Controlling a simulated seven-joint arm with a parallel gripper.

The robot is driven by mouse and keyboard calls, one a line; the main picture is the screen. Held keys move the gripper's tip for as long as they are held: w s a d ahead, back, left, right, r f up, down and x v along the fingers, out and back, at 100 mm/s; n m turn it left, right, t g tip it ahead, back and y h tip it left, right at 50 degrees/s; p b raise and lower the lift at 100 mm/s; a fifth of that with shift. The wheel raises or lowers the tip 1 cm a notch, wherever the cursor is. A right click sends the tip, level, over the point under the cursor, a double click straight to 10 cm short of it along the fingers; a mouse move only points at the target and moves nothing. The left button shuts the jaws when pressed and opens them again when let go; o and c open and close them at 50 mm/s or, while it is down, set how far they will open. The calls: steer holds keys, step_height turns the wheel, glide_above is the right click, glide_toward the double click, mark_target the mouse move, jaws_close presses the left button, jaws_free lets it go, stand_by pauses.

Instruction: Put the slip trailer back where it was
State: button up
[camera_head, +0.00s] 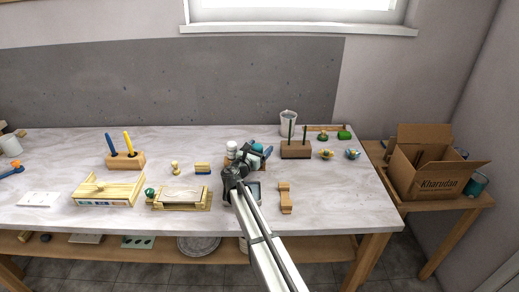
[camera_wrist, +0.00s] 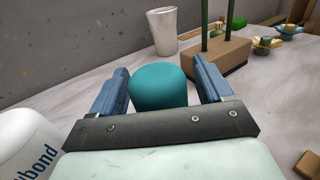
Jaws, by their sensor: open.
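A teal rounded bulb, which looks like the slip trailer (camera_wrist: 158,88), shows between the two blue fingers of my gripper (camera_wrist: 160,85) in the wrist view. The fingers are open, one on each side of it; I cannot tell whether they touch it. Its lower part is hidden behind the gripper's dark crossbar. In the head view only a bit of teal (camera_head: 258,147) shows beside my gripper (camera_head: 258,154), near the table's middle back, and my arm hides much of that spot.
A white lettered bottle (camera_wrist: 28,145) stands close on the left. Behind are a white cup (camera_head: 288,119) and a wooden block with green pegs (camera_head: 297,150). Small colourful pieces (camera_head: 326,154) lie right of it. A wooden piece (camera_head: 286,198) lies in front; the table's right front is clear.

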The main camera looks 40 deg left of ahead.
steer(key=shift+r, duration=0.15)
steer(key=v, duration=1.2)
